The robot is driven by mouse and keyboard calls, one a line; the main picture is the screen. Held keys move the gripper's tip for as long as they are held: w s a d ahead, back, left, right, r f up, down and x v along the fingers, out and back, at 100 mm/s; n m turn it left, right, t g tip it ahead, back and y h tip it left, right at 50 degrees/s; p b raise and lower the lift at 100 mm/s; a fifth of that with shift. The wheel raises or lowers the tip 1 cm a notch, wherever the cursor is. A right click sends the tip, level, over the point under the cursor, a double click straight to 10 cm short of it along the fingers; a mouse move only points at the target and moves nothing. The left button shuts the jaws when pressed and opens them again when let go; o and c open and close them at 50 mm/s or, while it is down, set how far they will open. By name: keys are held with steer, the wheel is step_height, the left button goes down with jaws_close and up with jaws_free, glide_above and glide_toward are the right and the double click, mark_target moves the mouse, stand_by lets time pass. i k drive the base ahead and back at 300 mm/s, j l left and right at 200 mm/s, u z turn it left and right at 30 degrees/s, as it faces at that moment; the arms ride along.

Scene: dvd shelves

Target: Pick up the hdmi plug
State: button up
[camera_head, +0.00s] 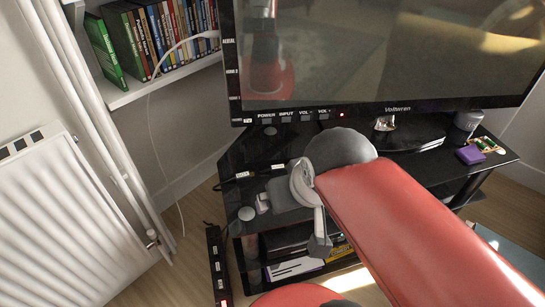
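Two small black plug-like pieces with white labels lie on the left part of the black glass TV stand, below the screen. One is the labelled plug (243,174) near the stand's left edge. The other labelled plug (277,167) is just right of it, close to my wrist. The labels are too small to read, so I cannot tell which is the HDMI plug. My gripper (263,204) is over the stand's front left part, nearer than both pieces and apart from the left one. Its fingers are small and partly hidden, and whether they are open is unclear.
A large TV (390,50) stands behind my arm. A purple box (470,154) sits at the stand's right. A power strip (216,265) stands on the floor at left. A radiator (65,220) and a shelf of DVDs (150,80) line the left side. A white cable hangs from the shelf.

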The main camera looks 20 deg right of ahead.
mark_target(280, 168)
steer(key=k+j+z, duration=0.15)
steer(key=j, duration=0.25)
steer(key=k+j+z, duration=0.2)
steer(key=j, duration=0.15)
steer(key=k+j+z, duration=0.15)
steer(key=j, duration=0.2)
